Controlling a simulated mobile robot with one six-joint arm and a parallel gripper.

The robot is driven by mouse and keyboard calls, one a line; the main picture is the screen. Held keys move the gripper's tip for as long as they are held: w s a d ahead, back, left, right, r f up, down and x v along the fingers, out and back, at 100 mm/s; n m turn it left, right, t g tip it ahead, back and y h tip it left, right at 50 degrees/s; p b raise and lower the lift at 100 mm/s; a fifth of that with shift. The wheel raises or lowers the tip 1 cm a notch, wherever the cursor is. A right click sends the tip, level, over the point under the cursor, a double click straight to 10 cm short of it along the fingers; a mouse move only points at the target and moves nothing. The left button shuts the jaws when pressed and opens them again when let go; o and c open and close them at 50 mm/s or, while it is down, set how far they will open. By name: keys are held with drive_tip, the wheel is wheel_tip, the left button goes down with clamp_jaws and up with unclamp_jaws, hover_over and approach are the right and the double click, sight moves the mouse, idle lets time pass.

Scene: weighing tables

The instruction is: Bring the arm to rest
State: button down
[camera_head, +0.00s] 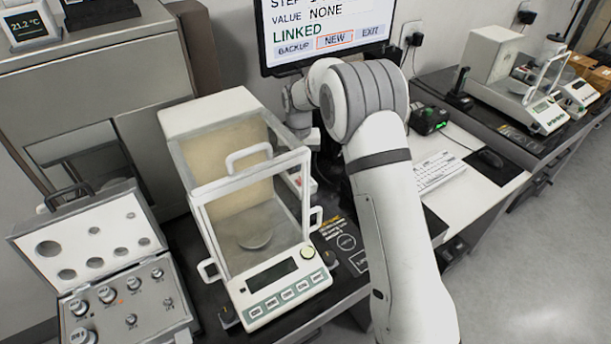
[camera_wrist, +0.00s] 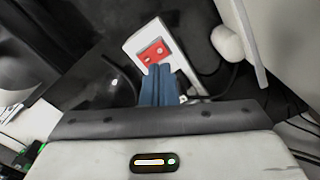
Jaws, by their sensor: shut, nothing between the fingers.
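My arm (camera_head: 395,220) rises from the lower right of the head view and bends at a large joint in front of the monitor. Its far end is behind that joint, by the right side of the balance, and my gripper is hidden there. In the wrist view my gripper (camera_wrist: 160,88) shows its two blue fingers shut together, with nothing between them. The fingertips are close in the picture to a white box with a red panel (camera_wrist: 154,52); I cannot tell whether they touch it.
A glass-walled balance (camera_head: 278,287) stands left of my arm. An open weight case (camera_head: 135,292) lies left of it. A monitor (camera_head: 325,30) is behind my arm. A keyboard (camera_head: 438,172) and another balance (camera_head: 540,108) are to the right. Open floor (camera_head: 560,250) shows at lower right.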

wheel_tip(320, 180, up, 2)
drive_tip(key=shift+p, duration=0.4)
